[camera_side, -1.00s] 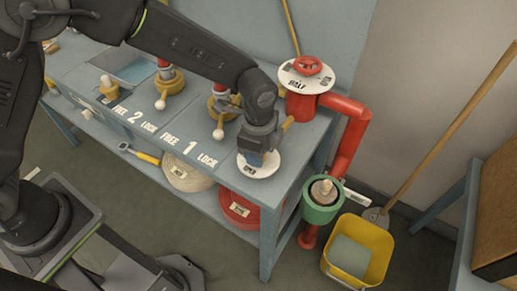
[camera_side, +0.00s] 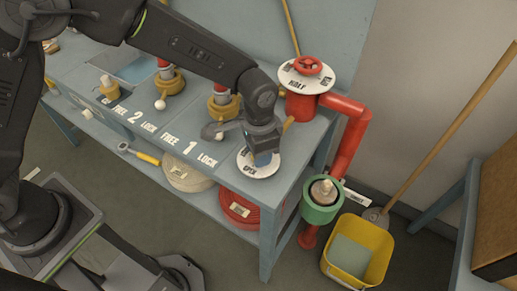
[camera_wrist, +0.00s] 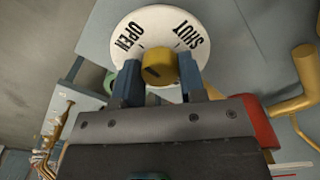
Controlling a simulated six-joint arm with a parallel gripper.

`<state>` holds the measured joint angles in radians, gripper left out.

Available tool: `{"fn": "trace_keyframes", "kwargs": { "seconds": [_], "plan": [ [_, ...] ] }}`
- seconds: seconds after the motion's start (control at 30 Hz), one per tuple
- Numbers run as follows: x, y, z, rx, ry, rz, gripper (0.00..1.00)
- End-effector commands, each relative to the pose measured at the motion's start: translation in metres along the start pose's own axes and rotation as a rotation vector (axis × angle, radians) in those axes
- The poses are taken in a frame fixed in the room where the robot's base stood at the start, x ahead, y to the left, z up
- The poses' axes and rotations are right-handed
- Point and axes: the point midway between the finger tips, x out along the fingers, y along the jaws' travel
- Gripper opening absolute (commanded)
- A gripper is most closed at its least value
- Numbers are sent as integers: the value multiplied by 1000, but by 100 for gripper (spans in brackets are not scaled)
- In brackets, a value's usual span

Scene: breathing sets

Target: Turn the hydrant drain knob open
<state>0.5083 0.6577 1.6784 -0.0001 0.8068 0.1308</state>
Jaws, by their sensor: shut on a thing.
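The drain knob (camera_wrist: 159,66) is a small yellow-brown round knob with a dark mark on its face. It sits at the middle of a white dial plate (camera_wrist: 150,22) lettered OPEN on the left and SHUT on the right in the wrist view. My gripper (camera_wrist: 160,80) is shut on the knob, one blue finger on each side. In the side view, my gripper (camera_side: 263,158) reaches down over the white dial (camera_side: 247,170) at the front of the bench. There the knob is hidden behind the fingers. I cannot tell exactly where the knob's mark points.
A red hydrant with a red handwheel (camera_side: 307,66) and a HALF plate stands behind my gripper. Its red pipe (camera_side: 350,140) runs down to the right. Brass valves (camera_side: 170,80) stand on the bench to the left. A yellow bucket (camera_side: 380,262) is on the floor.

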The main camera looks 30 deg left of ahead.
Motion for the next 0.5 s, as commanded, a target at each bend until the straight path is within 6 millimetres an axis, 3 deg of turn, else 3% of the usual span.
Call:
{"fn": "trace_keyframes", "kwargs": {
  "seconds": [0.5],
  "plan": [
    [-1, 1, -2, -43, 7, 1, 14]
  ]
}}
